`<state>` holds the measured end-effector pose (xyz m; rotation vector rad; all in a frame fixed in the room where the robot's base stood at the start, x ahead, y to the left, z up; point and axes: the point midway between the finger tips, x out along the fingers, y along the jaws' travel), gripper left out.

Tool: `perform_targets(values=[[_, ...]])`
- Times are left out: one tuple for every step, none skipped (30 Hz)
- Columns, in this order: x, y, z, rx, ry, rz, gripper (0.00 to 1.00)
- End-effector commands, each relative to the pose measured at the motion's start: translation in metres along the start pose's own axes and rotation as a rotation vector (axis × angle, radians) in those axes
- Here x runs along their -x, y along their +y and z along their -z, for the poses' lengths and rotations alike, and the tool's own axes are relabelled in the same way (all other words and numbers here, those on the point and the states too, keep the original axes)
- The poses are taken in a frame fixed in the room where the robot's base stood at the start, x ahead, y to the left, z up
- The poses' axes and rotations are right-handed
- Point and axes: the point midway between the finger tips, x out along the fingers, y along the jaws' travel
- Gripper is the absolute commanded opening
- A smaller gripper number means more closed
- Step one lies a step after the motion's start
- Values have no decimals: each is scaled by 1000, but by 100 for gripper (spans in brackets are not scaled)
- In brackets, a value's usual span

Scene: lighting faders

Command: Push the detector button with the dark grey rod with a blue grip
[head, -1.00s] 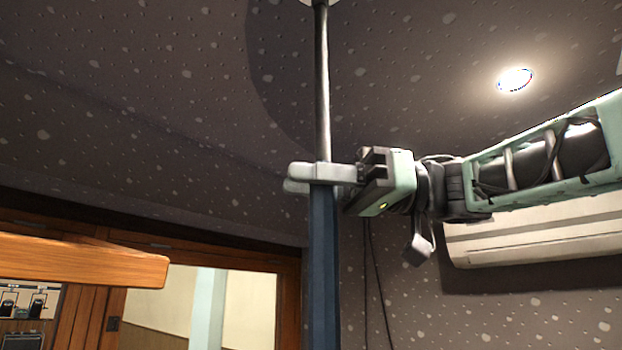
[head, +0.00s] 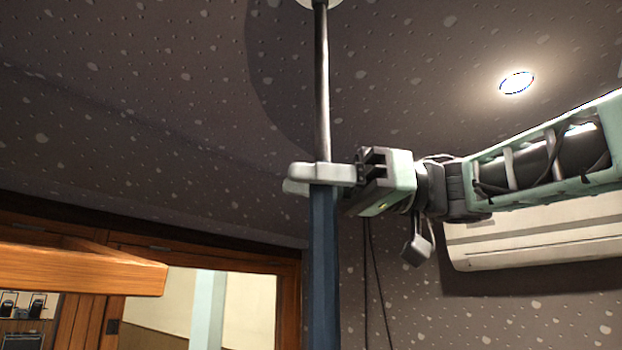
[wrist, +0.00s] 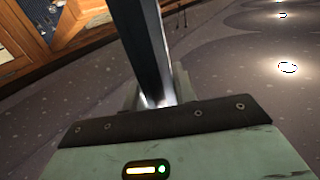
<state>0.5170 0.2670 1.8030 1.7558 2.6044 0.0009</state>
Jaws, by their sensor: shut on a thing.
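The rod stands nearly upright in the head view, with a dark grey shaft (head: 321,85) above and a blue grip (head: 323,270) below. My gripper (head: 318,176) is shut on it near where the shaft meets the grip. A white round thing, probably the detector (head: 319,3), is on the ceiling, cut off by the top edge. The rod's upper end overlaps it in the picture; I cannot tell if they touch. Its button cannot be made out. In the wrist view the rod (wrist: 148,50) runs up from between the fingers, its far end out of view.
A lit round ceiling lamp (head: 516,83) is to the right. A white wall unit (head: 540,235) is behind my arm. A wooden beam (head: 80,270) juts in at the lower left, before a wood-framed window (head: 245,305). The ceiling around the rod looks clear.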

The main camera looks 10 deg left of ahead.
Motion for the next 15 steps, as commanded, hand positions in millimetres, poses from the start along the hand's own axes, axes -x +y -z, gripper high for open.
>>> perform_targets(values=[[0, 0, 1, 1, 1, 0, 0], [0, 0, 0, 1, 1, 0, 0], [0, 0, -2, 1, 2, 0, 0], [0, 0, -4, 1, 2, 0, 0], [0, 0, -6, 1, 2, 0, 0], [0, 0, -10, 1, 2, 0, 0], [0, 0, -13, 1, 2, 0, 0], [0, 0, -15, 1, 2, 0, 0], [1, 0, -18, 1, 2, -1, 0], [1, 0, -20, 1, 2, -1, 0], [1, 0, -23, 1, 2, -1, 0], [1, 0, -26, 0, 2, -1, 0], [0, 0, -28, 0, 2, 0, 0], [0, 0, -30, 0, 2, 0, 0], [0, 0, -33, 0, 2, 0, 0]])
